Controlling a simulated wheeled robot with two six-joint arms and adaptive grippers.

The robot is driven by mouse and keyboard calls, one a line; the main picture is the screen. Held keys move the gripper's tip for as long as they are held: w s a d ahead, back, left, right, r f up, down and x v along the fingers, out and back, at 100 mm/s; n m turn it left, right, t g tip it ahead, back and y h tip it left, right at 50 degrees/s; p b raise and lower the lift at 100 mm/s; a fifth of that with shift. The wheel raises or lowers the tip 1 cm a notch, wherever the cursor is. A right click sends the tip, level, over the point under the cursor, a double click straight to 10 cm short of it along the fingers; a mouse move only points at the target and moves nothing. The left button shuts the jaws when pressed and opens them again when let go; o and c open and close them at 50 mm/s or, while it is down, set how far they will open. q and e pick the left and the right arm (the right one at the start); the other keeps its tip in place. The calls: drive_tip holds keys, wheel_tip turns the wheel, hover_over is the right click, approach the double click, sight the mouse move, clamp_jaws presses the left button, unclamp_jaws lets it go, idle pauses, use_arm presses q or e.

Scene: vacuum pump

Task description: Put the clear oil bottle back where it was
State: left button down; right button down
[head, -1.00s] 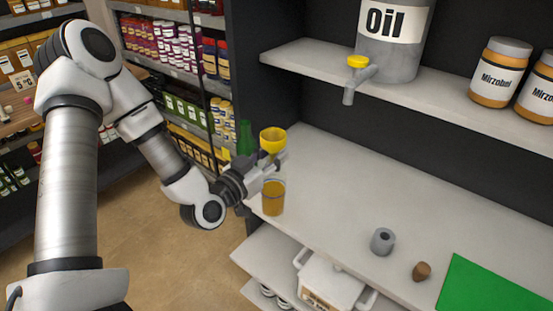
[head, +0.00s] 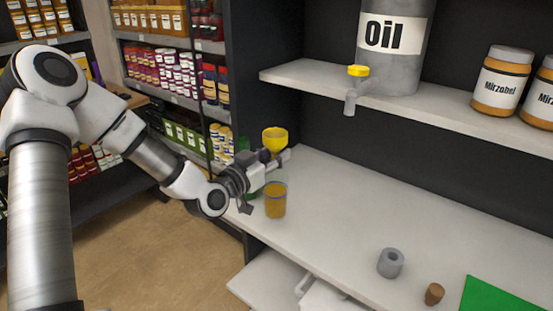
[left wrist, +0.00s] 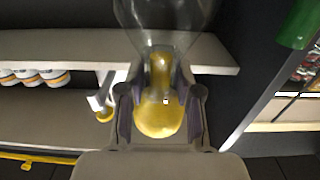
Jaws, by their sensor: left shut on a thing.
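My left gripper (head: 270,165) is shut on the neck of the clear oil bottle (head: 275,201). The bottle is upright, with amber oil in its lower part and a yellow funnel (head: 275,137) in its mouth. It is over the left end of the counter (head: 340,215); I cannot tell whether its base touches. The left wrist view is upside down. There the fingers flank the clear neck, with the bottle body (left wrist: 165,15) above and the yellow funnel (left wrist: 160,118) below. My right gripper is out of view.
A green bottle (head: 243,148) is partly hidden behind the left gripper. A grey ring-shaped piece (head: 390,263), a cork (head: 434,294) and a green mat (head: 515,295) lie at the right. The oil tank's spout (head: 350,100) overhangs the counter. The counter's middle is clear.

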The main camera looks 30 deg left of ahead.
use_arm(q)
drive_tip(key=w+a+f+b, duration=0.2)
drive_tip(key=w+f+b, duration=0.1)
drive_tip(key=w+f, duration=0.1)
drive_tip(key=shift+w+a+f+b, duration=0.2)
drive_tip(key=shift+w+b, duration=0.1)
drive_tip(key=shift+b, duration=0.1)
drive_tip(key=c, duration=0.8)
unclamp_jaws()
drive_tip(key=shift+r, duration=0.1)
